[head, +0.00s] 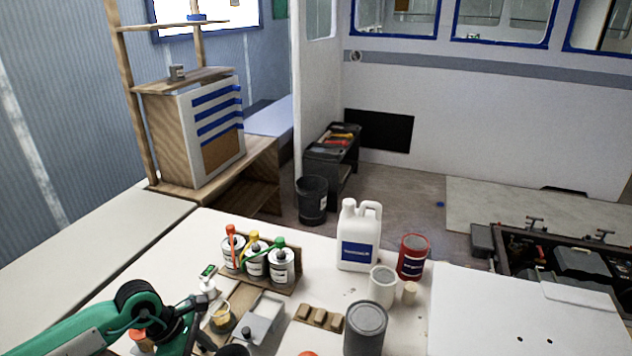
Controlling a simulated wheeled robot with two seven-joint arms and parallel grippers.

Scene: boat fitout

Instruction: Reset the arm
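My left arm, green with black joints, comes in from the lower left of the head view. Its dark end, with the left gripper (197,318), is low over the workbench (330,290), beside a small cup of amber liquid (222,317). The fingers are small and partly hidden, so I cannot tell whether they are open or shut, nor whether they touch the cup. My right gripper is not in view.
Several cans with coloured tops stand in a wooden rack (290,285). A white jug (357,240), red can (412,258), white cup (382,286) and grey can (366,328) crowd the middle. A white panel (490,300) lies at right.

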